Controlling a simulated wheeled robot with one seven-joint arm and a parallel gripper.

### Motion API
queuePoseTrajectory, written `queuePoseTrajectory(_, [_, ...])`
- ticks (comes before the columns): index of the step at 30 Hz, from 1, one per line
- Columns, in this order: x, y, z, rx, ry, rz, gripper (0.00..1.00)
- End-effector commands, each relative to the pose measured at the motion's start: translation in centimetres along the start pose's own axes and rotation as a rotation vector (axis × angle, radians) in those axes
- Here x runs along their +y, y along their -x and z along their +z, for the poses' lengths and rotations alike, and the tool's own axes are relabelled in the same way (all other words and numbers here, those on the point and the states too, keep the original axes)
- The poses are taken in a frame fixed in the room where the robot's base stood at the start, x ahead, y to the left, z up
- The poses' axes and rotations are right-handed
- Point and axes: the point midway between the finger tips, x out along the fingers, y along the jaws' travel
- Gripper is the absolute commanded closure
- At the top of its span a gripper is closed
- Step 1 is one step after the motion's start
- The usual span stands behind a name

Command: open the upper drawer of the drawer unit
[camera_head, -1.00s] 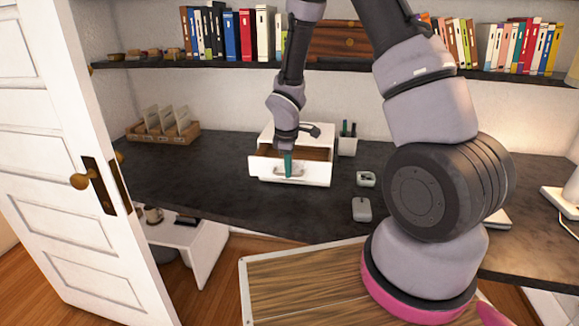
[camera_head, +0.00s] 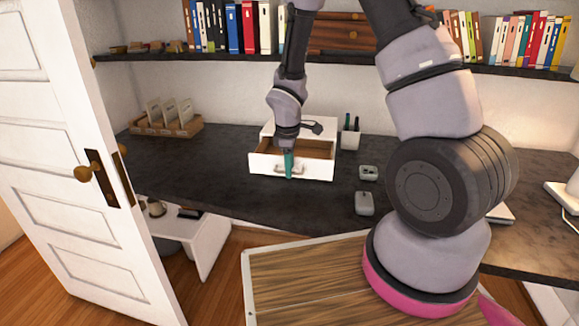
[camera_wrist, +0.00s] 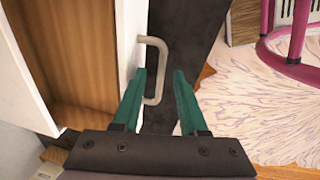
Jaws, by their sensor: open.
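The small white drawer unit (camera_head: 318,126) stands on the dark desk, with its upper drawer (camera_head: 318,170) pulled out towards me. The drawer's brown wooden inside shows in the head view and at the left of the wrist view (camera_wrist: 75,60). My gripper (camera_head: 289,172) is at the front of this drawer. In the wrist view my green fingers (camera_wrist: 158,80) are open, and the pale handle (camera_wrist: 155,65) lies between them, close to the left finger. I cannot tell whether a finger touches it.
The dark desktop (camera_head: 215,175) is clear to the left of the unit. A pen cup (camera_head: 350,138) stands close to its right, and two small grey objects (camera_head: 365,203) lie further right. A card holder (camera_head: 167,125) is at the left. A white door (camera_head: 75,190) stands at the far left.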

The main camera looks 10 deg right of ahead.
Motion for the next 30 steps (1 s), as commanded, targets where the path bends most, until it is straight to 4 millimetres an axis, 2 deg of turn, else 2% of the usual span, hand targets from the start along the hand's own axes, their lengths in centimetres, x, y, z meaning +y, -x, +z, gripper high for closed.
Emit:
queuePoseTrajectory(5, [0.1,1.9,-0.1,0.003,-0.002,0.002,0.58])
queuePoseTrajectory(12, [0.1,6.9,-0.1,0.004,-0.003,0.004,0.58])
queuePoseTrajectory(18, [0.1,9.8,0.0,0.002,-0.001,0.003,0.58])
queuePoseTrajectory(22, [0.0,10.6,0.0,0.002,-0.001,0.002,0.58])
queuePoseTrajectory(30, [0.0,10.7,0.0,0.001,0.0,0.0,0.58])
